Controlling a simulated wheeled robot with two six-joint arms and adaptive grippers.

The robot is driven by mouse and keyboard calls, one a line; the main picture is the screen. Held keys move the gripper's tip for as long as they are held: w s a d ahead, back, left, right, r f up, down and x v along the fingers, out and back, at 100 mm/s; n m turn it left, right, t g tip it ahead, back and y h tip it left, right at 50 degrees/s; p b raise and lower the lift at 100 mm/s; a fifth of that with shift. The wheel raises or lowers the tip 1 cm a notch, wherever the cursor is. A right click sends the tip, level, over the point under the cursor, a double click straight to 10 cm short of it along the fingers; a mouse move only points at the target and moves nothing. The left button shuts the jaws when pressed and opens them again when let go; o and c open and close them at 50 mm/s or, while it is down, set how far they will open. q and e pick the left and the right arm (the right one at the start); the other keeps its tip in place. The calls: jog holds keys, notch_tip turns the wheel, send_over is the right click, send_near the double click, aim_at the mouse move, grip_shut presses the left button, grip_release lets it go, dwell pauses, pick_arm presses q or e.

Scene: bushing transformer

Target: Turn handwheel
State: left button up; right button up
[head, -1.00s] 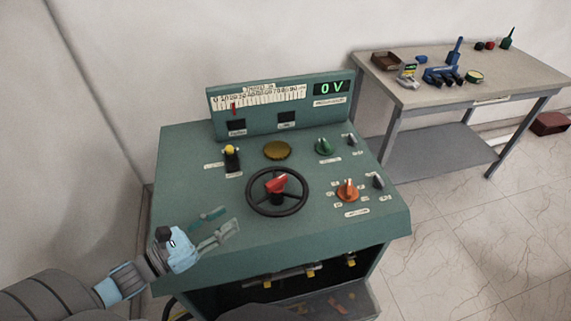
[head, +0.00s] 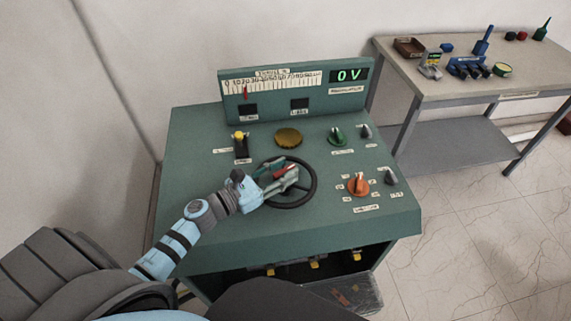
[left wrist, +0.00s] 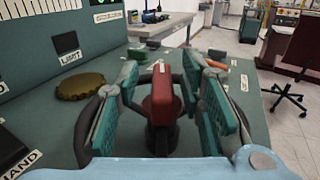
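The black handwheel (head: 291,205) lies on the sloped top of the green control desk. Its red handle at the hub (left wrist: 162,95) stands between the two fingers of my left gripper (left wrist: 163,110) in the left wrist view. The fingers are open, one on each side of the red handle, with visible gaps. In the head view my left gripper (head: 282,176) covers part of the wheel's left side and the handle. The display (head: 349,75) reads 0 V. My right gripper is not in view.
The desk also carries a yellow-topped switch (head: 241,146), a brass-coloured disc (head: 288,138), a green knob (head: 337,136), and an orange knob (head: 357,185). A workbench (head: 440,90) with tools stands to the right. The desk top in front of the wheel is clear.

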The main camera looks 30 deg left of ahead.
pick_arm(q)
jog(key=shift+w+d, duration=0.25)
jog(key=shift+d, duration=0.05)
grip_shut()
